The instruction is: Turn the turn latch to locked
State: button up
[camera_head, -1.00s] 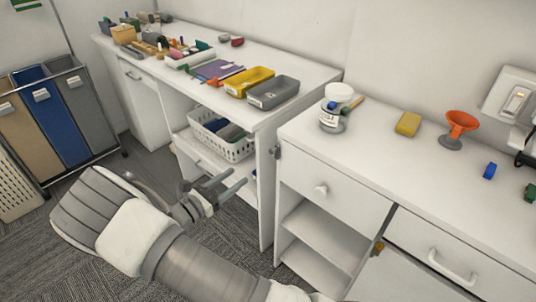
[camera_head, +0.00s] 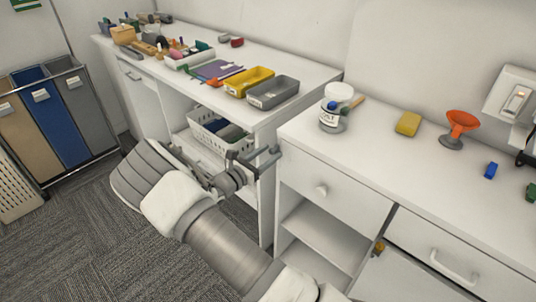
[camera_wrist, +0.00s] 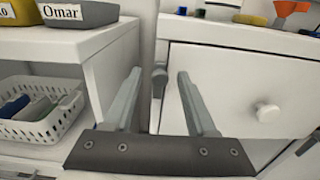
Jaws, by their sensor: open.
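A small dark grey turn latch (camera_wrist: 160,76) sits at the left edge of the white drawer cabinet, beside the drawer front. In the wrist view it appears upright between my two fingers, beyond their tips. Whether it stands at locked cannot be told. My gripper (camera_head: 256,156) is open and empty, in front of the gap between the two white units. In the head view its fingers overlap the latch and largely hide it. Contact between fingers and latch cannot be made out.
The drawer's round knob (camera_wrist: 268,112) is right of my fingers. A white basket (camera_wrist: 42,118) sits on the left unit's shelf. A brass-coloured fitting (camera_head: 379,247) is lower on the right cabinet. Carpet (camera_head: 90,245) is clear at left.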

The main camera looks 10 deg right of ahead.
grip_shut()
